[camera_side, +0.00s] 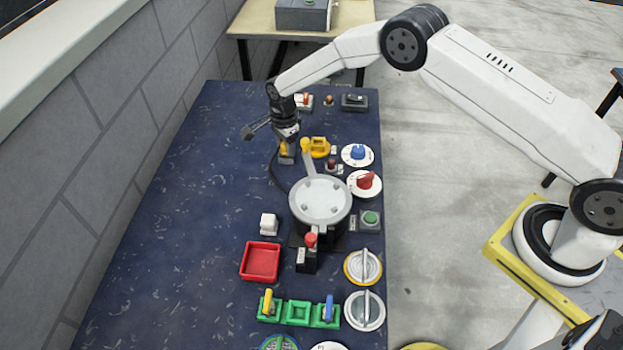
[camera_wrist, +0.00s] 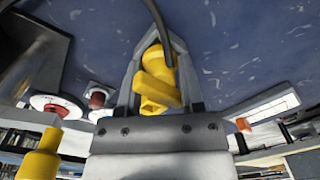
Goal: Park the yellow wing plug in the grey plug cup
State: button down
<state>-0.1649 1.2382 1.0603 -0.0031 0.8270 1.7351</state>
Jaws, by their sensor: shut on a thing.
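My gripper (camera_side: 287,157) points down over the far part of the blue bench, left of a yellow fitting. In the wrist view, my gripper (camera_wrist: 160,42) is shut on the yellow wing plug (camera_wrist: 160,88), which sits between the two grey fingers. A dark cable runs from the plug past the fingertips. In the side view, only a little yellow of the plug (camera_side: 283,149) shows at the fingers. I cannot clearly pick out the grey plug cup in either view. Whether the plug touches anything below is unclear.
The yellow fitting (camera_side: 317,147) and blue (camera_side: 358,154) and red (camera_side: 364,183) knobs lie to the right. A red tray (camera_side: 261,262) is nearer. The bench's left side is clear.

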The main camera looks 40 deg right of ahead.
jog(key=shift+f, duration=0.2)
dwell(0.4)
grip_release()
jog(key=shift+r, duration=0.1)
jog(key=shift+r, duration=3.65)
jog(key=shift+r, duration=0.1)
